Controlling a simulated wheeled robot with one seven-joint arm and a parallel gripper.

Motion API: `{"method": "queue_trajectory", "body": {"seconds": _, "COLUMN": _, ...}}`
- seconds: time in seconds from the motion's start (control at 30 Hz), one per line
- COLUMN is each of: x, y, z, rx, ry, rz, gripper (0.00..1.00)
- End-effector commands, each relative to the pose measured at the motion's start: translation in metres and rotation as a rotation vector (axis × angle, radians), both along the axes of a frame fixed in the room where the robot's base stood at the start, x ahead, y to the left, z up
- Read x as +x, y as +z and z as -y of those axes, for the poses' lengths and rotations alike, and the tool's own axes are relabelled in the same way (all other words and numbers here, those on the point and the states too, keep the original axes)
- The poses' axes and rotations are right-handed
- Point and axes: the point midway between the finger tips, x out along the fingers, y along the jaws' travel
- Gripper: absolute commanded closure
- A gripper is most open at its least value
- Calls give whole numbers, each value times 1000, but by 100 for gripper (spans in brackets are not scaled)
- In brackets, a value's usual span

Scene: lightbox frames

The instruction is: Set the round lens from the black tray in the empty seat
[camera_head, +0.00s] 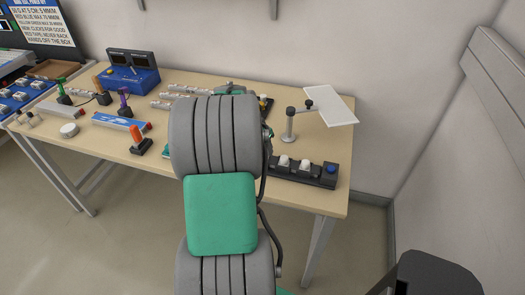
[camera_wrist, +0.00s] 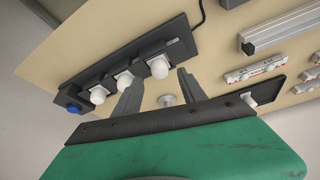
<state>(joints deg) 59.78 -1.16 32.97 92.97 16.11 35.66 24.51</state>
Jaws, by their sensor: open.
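My gripper (camera_wrist: 160,76) shows in the wrist view with its two grey fingers apart and nothing visibly held between them. In the head view my arm hides it. A long black box (camera_wrist: 120,66) with several white domes (camera_wrist: 124,80) and a blue button (camera_wrist: 73,108) lies just beyond the fingertips. The same box (camera_head: 309,178) is at the right front of the table in the head view. A small grey round piece (camera_wrist: 167,100) shows between the fingers; I cannot tell what it is. I cannot clearly identify the round lens, the black tray or the empty seat.
A post (camera_head: 289,128) with a tilted white panel (camera_head: 333,107) stands at the table's right back. A blue instrument (camera_head: 128,76) stands at the back left. My arm hides the table's middle.

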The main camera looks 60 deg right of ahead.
Motion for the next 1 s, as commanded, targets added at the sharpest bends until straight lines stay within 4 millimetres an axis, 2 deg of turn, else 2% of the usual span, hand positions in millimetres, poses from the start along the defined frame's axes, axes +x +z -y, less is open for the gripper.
{"method": "queue_trajectory", "body": {"seconds": 0.1, "x": 3, "y": 30, "z": -12, "rx": -7, "ry": 1, "rz": 4, "gripper": 51}}
{"method": "queue_trajectory", "body": {"seconds": 0.3, "x": 4, "y": 70, "z": -29, "rx": -3, "ry": 2, "rz": 1, "gripper": 51}}
{"method": "queue_trajectory", "body": {"seconds": 0.4, "x": 4, "y": 81, "z": -33, "rx": -2, "ry": -1, "rz": 1, "gripper": 51}}
{"method": "queue_trajectory", "body": {"seconds": 0.53, "x": 6, "y": 84, "z": -37, "rx": 0, "ry": 11, "rz": 0, "gripper": 51}}
{"method": "queue_trajectory", "body": {"seconds": 0.57, "x": 11, "y": 85, "z": -42, "rx": 2, "ry": 29, "rz": 0, "gripper": 51}}
{"method": "queue_trajectory", "body": {"seconds": 0.63, "x": 33, "y": 90, "z": -63, "rx": 5, "ry": 120, "rz": 1, "gripper": 51}}
{"method": "queue_trajectory", "body": {"seconds": 0.67, "x": 48, "y": 92, "z": -79, "rx": 9, "ry": 185, "rz": 0, "gripper": 51}}
{"method": "queue_trajectory", "body": {"seconds": 0.73, "x": 86, "y": 98, "z": -133, "rx": 18, "ry": 390, "rz": -3, "gripper": 51}}
{"method": "queue_trajectory", "body": {"seconds": 0.77, "x": 101, "y": 100, "z": -163, "rx": 25, "ry": 497, "rz": -6, "gripper": 51}}
{"method": "queue_trajectory", "body": {"seconds": 0.8, "x": 119, "y": 102, "z": -208, "rx": 30, "ry": 655, "rz": -10, "gripper": 51}}
{"method": "queue_trajectory", "body": {"seconds": 0.83, "x": 129, "y": 103, "z": -242, "rx": 35, "ry": 775, "rz": -13, "gripper": 51}}
{"method": "queue_trajectory", "body": {"seconds": 0.87, "x": 135, "y": 103, "z": -277, "rx": 37, "ry": 897, "rz": -17, "gripper": 51}}
{"method": "queue_trajectory", "body": {"seconds": 0.9, "x": 138, "y": 101, "z": -322, "rx": 42, "ry": 1057, "rz": -23, "gripper": 51}}
{"method": "queue_trajectory", "body": {"seconds": 1.0, "x": 126, "y": 94, "z": -411, "rx": 46, "ry": 1396, "rz": -38, "gripper": 51}}
